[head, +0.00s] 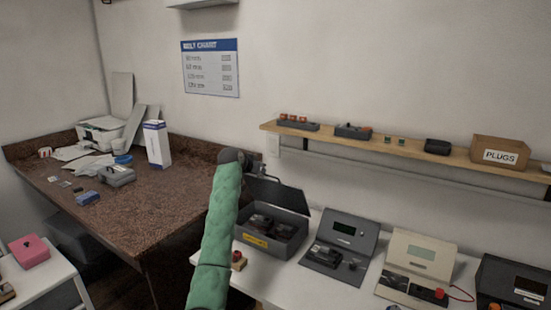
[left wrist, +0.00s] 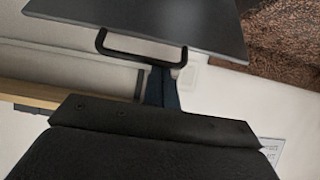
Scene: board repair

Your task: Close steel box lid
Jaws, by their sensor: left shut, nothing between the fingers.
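The steel box (head: 268,232) is a dark grey case with a yellow label on its front, standing on the white bench. Its lid (head: 281,194) stands open, tilted up at the back, and dark parts show inside. My left arm, in a green sleeve, reaches up past the box's left side. My left gripper (head: 262,172) is at the lid's upper left edge, shut and empty. In the left wrist view, the gripper's fingers (left wrist: 162,88) are close to the lid's black handle (left wrist: 141,50), with the lid (left wrist: 150,18) beyond; contact cannot be told. My right gripper is not in view.
Right of the box stand a grey open case (head: 345,243) and a beige one (head: 424,255). A wooden shelf (head: 400,150) with small devices and a PLUGS box (head: 499,155) runs along the wall above. A brown counter (head: 150,205) is at left.

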